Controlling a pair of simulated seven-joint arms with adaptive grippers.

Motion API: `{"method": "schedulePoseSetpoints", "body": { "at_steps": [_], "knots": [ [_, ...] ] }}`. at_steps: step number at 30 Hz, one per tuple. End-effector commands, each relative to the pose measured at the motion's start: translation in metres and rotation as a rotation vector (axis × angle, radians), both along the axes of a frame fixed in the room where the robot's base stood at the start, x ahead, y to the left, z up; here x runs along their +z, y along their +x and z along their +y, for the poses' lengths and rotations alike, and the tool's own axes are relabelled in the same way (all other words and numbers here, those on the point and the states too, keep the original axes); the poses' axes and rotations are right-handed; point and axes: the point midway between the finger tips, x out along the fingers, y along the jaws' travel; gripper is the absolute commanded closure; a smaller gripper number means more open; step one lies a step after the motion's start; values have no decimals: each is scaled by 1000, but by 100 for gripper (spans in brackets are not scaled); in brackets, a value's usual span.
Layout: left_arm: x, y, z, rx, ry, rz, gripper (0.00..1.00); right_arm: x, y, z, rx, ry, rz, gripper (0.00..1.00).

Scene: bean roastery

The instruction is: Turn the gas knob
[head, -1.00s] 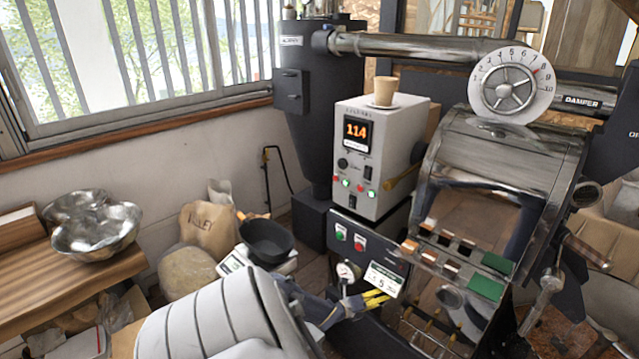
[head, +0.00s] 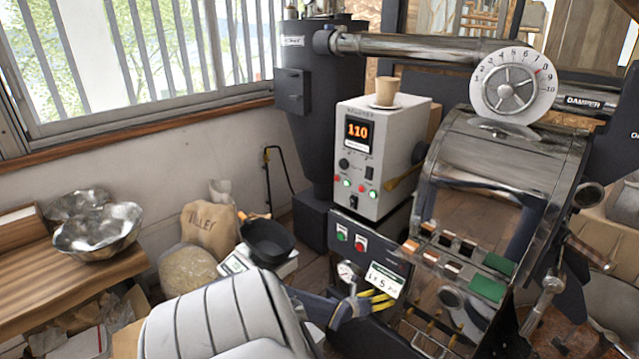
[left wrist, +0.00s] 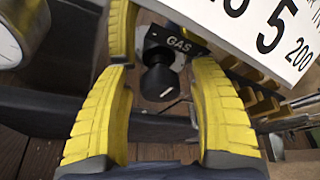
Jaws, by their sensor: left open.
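The gas knob (left wrist: 160,82) shows in the left wrist view as a small black knob with a white mark, below a black plate lettered GAS (left wrist: 180,43). My left gripper (left wrist: 162,68), with ribbed yellow fingers, is open around the knob's position, one finger on each side. Clear gaps show between the fingers and the knob, and its depth relative to the fingertips is hard to judge. In the head view my left gripper (head: 380,301) is at the roaster's lower front, and the knob cannot be made out there. My right gripper is not in view.
A round gauge (head: 347,271) and a white card (head: 385,280) sit close to my left gripper. The sample tray with a green patch (head: 487,288) is to its right. A black pan (head: 267,240) on a scale stands to its left. The control box (head: 378,160) reads 110.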

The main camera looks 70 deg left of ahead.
Motion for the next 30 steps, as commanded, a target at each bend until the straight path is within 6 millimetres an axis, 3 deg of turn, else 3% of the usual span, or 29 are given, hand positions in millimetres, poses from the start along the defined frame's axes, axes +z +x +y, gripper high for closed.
{"method": "schedulePoseSetpoints", "body": {
  "at_steps": [30],
  "knots": [
    [1,1,-2,1,339,141,38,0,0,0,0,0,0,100]
  ]
}}
